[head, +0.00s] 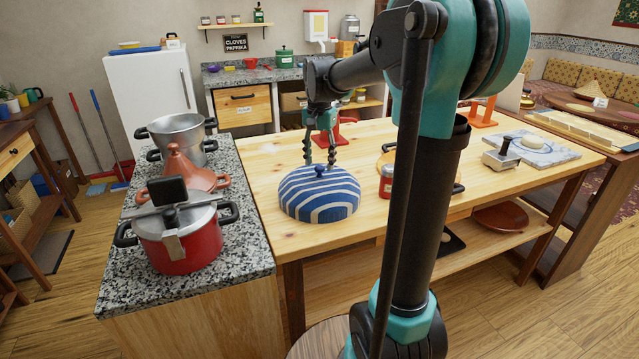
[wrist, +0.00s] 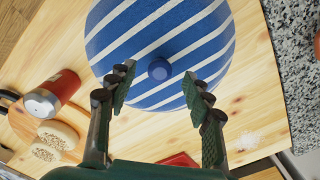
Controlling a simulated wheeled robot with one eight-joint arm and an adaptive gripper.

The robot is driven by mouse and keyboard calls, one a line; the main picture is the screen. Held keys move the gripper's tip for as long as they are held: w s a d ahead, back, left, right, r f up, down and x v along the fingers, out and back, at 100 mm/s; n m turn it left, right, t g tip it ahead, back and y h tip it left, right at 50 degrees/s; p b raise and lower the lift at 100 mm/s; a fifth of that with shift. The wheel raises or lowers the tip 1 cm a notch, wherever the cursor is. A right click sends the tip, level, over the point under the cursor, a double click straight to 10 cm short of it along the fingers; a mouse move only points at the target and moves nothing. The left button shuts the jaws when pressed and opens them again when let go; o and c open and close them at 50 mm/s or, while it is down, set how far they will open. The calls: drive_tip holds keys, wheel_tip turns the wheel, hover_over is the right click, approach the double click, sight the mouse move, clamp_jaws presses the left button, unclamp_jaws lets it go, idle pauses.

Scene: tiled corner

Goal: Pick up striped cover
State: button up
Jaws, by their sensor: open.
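The striped cover (head: 320,194) is a blue dome with white stripes and a small blue knob on top. It sits on the wooden table, near its left end. In the wrist view the cover (wrist: 150,30) fills the upper middle, with its knob (wrist: 159,69) between and slightly beyond my fingertips. My gripper (head: 320,160) is open and empty, pointing down just above and behind the cover. In the wrist view my gripper's two fingers (wrist: 157,85) are spread wide on either side of the knob. I cannot tell whether they touch the dome.
A red-and-silver can (wrist: 52,94) and seeded bread rolls (wrist: 58,138) on a board lie beside the cover. A granite counter (head: 225,268) at the left holds a red pressure cooker (head: 190,240), a tagine (head: 185,173) and a steel pot (head: 178,135). The table front is bare.

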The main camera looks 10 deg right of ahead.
sight(320, 167)
drive_tip(key=shift+f, duration=1.55)
clamp_jaws()
